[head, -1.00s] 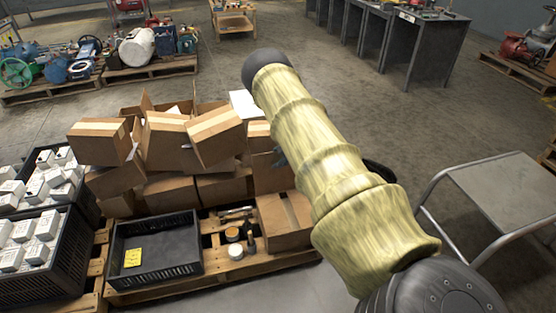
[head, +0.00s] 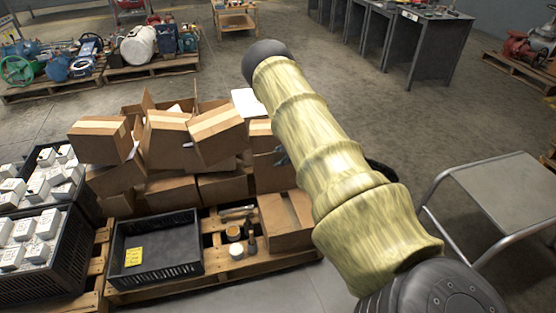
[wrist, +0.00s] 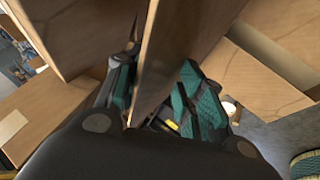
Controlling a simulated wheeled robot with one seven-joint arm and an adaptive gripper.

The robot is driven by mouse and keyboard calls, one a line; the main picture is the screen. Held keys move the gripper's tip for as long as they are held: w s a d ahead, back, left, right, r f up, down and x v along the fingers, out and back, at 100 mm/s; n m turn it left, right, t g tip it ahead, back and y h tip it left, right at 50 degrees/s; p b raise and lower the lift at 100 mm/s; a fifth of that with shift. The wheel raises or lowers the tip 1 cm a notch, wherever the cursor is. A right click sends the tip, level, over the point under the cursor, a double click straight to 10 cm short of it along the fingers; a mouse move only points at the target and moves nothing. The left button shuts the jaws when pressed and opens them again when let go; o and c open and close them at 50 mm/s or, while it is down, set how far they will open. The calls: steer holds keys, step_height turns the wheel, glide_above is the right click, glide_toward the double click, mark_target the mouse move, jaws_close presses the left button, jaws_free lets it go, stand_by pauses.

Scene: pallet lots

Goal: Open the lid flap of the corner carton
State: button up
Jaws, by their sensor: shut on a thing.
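The corner carton (head: 287,220) sits at the front right corner of the middle pallet. Its lid flap (head: 273,174) stands raised at the back edge, upright or nearly so. My gripper (wrist: 157,88) shows its teal-padded fingers on either side of a cardboard panel, the flap (wrist: 172,60), in the wrist view; it is shut on it. In the head view only a bit of the teal finger (head: 281,156) shows at the flap's top, and my arm hides the rest. The carton's inside cannot be made out.
Piled cartons (head: 165,140) stand close behind and left of the flap. A black crate (head: 155,250) and small jars (head: 235,249) share the pallet (head: 225,268). A grey metal stand (head: 505,190) is at right. Bare floor lies beyond my arm.

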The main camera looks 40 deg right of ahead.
steer(key=v, duration=1)
steer(key=shift+d+r, duration=0.25)
steer(key=shift+a, duration=0.1)
steer(key=s+a+f+m+g, duration=0.1)
steer(key=s+a+f+m, duration=0.3)
steer(key=s+a+f, duration=0.55)
steer(key=s+a+f+m, duration=0.4)
steer(key=a+f, duration=0.1)
steer(key=a, duration=1)
steer(key=s+a+f+m+g+h, duration=0.1)
steer(key=s+a+f+m+g, duration=0.15)
steer(key=s+a, duration=0.8)
steer(key=s+a+r+m+g, duration=0.15)
steer(key=s+a, duration=0.25)
steer(key=s, duration=0.5)
steer(key=s+a+r+m+g, duration=0.1)
steer(key=s+a+m+g, duration=0.1)
steer(key=s+a, duration=0.5)
step_height(320, 180, up, 16)
steer(key=s+d+h+p, duration=0.1)
steer(key=s+d+p, duration=0.1)
steer(key=p, duration=1.4)
steer(key=shift+s+m, duration=0.25)
steer(key=shift+m, duration=0.05)
